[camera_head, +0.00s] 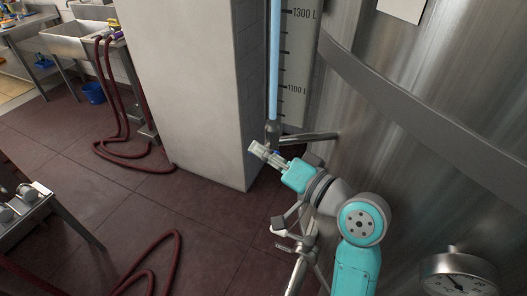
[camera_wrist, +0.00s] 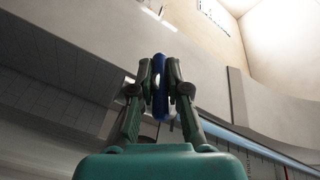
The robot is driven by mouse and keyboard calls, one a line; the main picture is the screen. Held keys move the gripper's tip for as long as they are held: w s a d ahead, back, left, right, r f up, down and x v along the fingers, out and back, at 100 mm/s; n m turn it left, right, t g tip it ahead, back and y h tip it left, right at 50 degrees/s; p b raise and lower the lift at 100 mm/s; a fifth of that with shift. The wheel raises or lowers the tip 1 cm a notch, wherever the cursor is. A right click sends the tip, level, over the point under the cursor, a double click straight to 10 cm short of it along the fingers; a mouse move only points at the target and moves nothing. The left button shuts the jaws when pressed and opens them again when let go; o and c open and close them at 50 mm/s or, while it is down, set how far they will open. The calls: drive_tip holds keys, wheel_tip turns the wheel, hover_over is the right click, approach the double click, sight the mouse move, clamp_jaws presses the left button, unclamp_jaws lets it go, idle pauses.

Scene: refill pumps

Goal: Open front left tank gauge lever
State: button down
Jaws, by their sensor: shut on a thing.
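The tank gauge is a pale blue sight tube (camera_head: 274,60) beside a scale marked 1300 L and 1100 L on the steel tank (camera_head: 420,95). Its lower end meets a metal fitting by a horizontal pipe (camera_head: 308,138). My gripper (camera_head: 260,150) is at this lower end, just below the fitting. In the wrist view my gripper (camera_wrist: 160,75) has its two fingers closed on the dark blue lever (camera_wrist: 160,90), which stands upright between them. In the head view the lever is mostly hidden by my gripper.
A white pillar (camera_head: 190,80) stands close behind and left of my gripper. A dial gauge (camera_head: 458,276) is at the lower right on the tank. Red hoses (camera_head: 125,150) lie on the tiled floor, near a sink (camera_head: 75,40) and a blue bucket (camera_head: 94,92).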

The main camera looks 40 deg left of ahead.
idle(0.3)
drive_tip(key=c, duration=1.4)
unclamp_jaws()
